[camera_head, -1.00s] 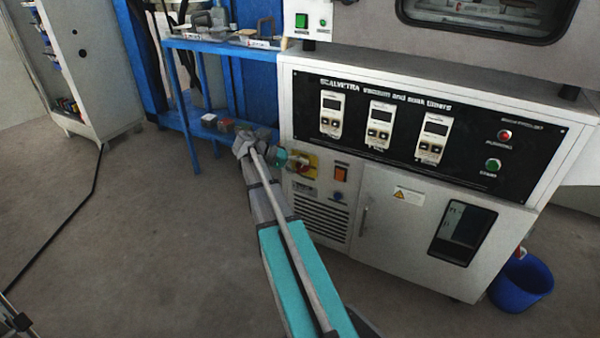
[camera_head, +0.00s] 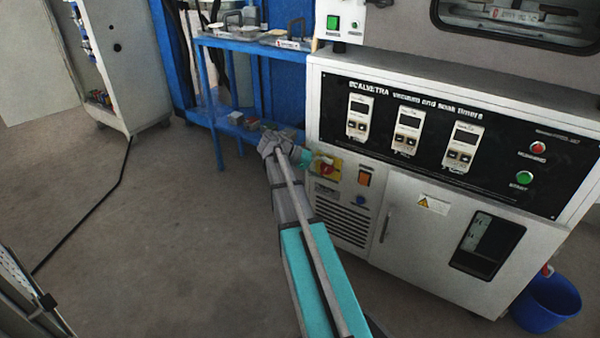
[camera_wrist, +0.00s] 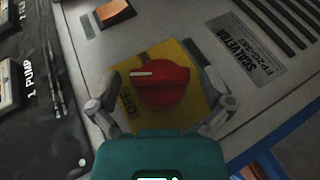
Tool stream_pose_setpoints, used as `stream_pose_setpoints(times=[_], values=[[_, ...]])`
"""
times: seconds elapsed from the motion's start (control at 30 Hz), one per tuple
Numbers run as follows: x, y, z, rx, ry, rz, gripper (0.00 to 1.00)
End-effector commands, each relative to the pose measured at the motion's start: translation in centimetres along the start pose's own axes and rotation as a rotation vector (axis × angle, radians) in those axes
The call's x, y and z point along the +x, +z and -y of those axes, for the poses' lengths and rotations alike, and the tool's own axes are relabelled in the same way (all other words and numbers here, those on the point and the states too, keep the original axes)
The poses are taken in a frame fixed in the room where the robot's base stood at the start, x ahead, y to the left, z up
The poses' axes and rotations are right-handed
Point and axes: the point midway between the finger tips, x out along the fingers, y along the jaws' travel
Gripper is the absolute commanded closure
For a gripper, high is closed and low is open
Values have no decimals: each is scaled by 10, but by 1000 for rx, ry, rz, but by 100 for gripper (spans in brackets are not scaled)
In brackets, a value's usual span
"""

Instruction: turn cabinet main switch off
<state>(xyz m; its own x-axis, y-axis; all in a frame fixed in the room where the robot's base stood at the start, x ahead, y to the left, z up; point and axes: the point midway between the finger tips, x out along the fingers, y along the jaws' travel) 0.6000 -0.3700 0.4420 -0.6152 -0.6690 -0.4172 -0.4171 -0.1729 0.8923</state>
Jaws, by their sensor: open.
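The main switch is a red rotary knob (camera_wrist: 162,86) on a yellow plate (camera_wrist: 197,76), on the lower front of the grey cabinet (camera_head: 420,215). A white mark shows on the knob's left part, and part of a word is readable on the plate beside it. In the head view the red knob (camera_head: 327,169) is partly covered by my arm's end. My gripper (camera_wrist: 160,103) is open, with one finger on each side of the knob. I cannot tell whether either finger touches it.
An orange rocker switch (camera_wrist: 115,13) is near the knob. The black timer panel (camera_head: 430,130) is above, with red and green buttons. A blue rack (camera_head: 212,100) stands left of the cabinet; a blue bucket (camera_head: 546,303) is at right. Open floor lies left.

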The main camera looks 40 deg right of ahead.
Motion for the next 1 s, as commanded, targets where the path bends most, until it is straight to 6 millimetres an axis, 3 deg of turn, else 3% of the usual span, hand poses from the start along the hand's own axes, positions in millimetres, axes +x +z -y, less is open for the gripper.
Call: stream_pose_setpoints(times=[0.37,0.77,1.0], values=[[0,0,-2,15,-38,-1,0],[-1,0,-6,89,-216,1,0],[-33,-2,-12,92,-225,-1,0]])
